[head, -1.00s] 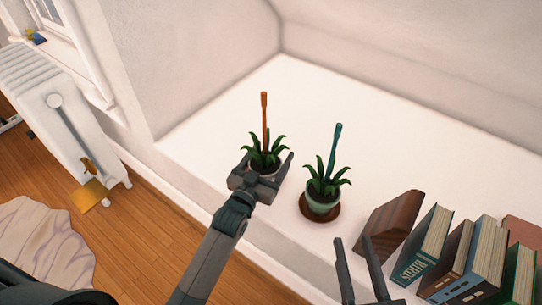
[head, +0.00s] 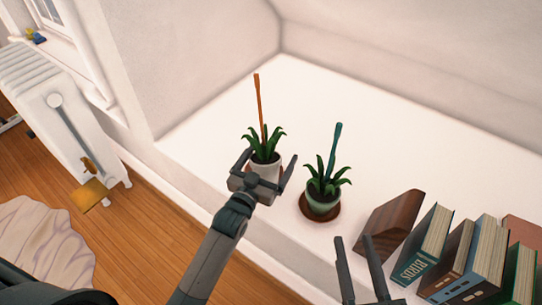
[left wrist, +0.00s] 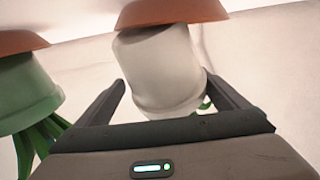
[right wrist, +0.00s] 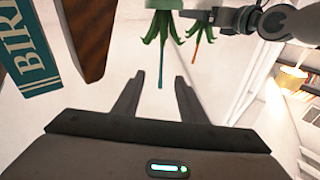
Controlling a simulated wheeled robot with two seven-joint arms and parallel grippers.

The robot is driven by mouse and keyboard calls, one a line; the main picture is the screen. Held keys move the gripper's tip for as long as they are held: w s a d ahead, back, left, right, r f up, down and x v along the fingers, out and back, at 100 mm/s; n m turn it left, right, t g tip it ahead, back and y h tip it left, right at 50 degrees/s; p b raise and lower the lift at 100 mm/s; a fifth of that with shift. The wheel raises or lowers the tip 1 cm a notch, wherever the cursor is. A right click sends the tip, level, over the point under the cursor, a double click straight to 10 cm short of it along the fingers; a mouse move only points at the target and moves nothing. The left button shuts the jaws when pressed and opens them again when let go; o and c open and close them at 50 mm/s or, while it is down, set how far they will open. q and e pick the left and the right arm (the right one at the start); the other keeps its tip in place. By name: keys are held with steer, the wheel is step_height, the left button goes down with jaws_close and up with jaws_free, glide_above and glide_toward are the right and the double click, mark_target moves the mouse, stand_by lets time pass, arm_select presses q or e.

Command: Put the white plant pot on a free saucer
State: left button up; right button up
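The white plant pot (head: 263,171), with green leaves and an orange stick, is between the spread fingers of my left gripper (head: 267,158). In the left wrist view, which looks upside down, the white pot (left wrist: 158,72) is at a terracotta saucer (left wrist: 175,13). The pot looks a little tilted against the saucer; I cannot tell whether its base rests flat. The left fingers stand either side of the pot and look apart from it. My right gripper (head: 354,238) is open and empty, in front of the wooden block.
A green pot (head: 322,205) with a teal stick stands on another brown saucer (head: 333,215) just right of the white pot. A wooden block (head: 388,225) and a row of books (head: 425,245) stand at right. The white ledge (head: 290,100) behind the pots is clear.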

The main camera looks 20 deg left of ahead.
arm_select(q)
steer(key=shift+r, duration=0.5)
steer(key=s+a+p, duration=0.1)
steer(key=s, duration=1)
steer(key=shift+s+a+p, duration=0.35)
steer(key=shift+s+a, duration=0.05)
arm_select(e)
step_height(320, 180, down, 6)
steer(key=d+g+h, duration=0.1)
steer(key=g, duration=0.2)
steer(key=shift+g, duration=0.3)
arm_select(q)
steer(key=shift+s+f, duration=0.1)
steer(key=shift+f, duration=0.05)
